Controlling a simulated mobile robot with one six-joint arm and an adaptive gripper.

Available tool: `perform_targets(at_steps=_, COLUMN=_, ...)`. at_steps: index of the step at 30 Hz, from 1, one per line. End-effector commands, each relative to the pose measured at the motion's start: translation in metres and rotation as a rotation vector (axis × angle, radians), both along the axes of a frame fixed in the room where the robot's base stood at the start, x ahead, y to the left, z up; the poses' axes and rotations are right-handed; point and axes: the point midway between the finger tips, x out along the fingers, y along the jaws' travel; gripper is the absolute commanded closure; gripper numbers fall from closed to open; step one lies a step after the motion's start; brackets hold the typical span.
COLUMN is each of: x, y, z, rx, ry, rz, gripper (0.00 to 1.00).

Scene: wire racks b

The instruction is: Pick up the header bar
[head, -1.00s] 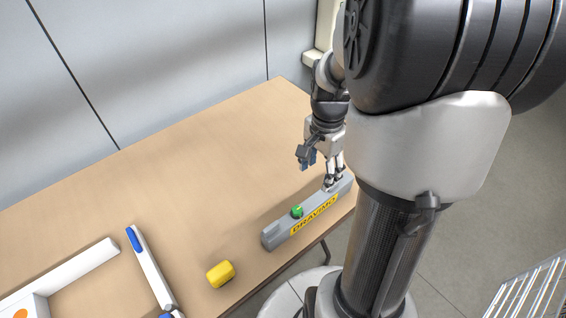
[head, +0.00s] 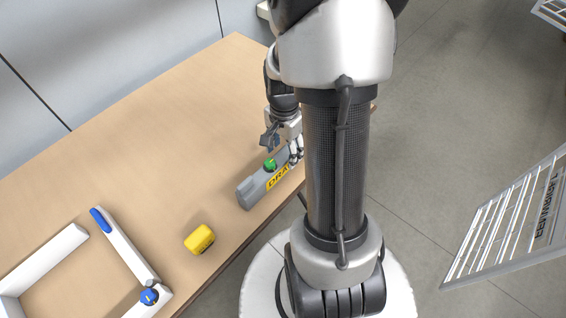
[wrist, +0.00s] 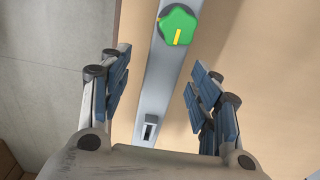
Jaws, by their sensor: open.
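The header bar looks to be the grey bar (head: 250,192) with a yellow label and a green knob (head: 270,164), lying near the table's edge. Its far end is hidden behind my arm. My gripper (head: 283,148) is open over the bar beside the knob. In the wrist view the bar (wrist: 163,85) runs between my two spread blue-padded fingers (wrist: 164,92), with clear gaps on both sides. The green knob (wrist: 178,25) shows ahead of the fingers, and a dark slot lies in the bar nearer the palm.
A yellow block (head: 199,239) sits on the table (head: 150,160) left of the bar. A white frame (head: 122,240) with blue parts lies farther left. A wire rack (head: 505,225) stands at right above the grey floor. The table's middle is clear.

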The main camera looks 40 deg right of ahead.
Motion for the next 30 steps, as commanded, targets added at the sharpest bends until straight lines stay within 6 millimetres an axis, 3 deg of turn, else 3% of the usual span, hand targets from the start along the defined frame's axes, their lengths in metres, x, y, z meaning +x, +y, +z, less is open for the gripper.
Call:
perform_targets(at_steps=1, x=0.002, y=0.001, z=-0.012, rx=0.002, ry=0.002, rz=0.001, gripper=0.43)
perform_targets(at_steps=6, x=0.003, y=0.001, z=-0.036, rx=0.001, ry=0.003, rz=0.000, gripper=0.43)
perform_targets(at_steps=14, x=0.004, y=0.000, z=-0.036, rx=-0.001, ry=0.001, rz=0.000, gripper=0.44)
perform_targets(at_steps=30, x=0.003, y=0.000, z=-0.036, rx=-0.001, ry=0.001, rz=0.000, gripper=0.80)
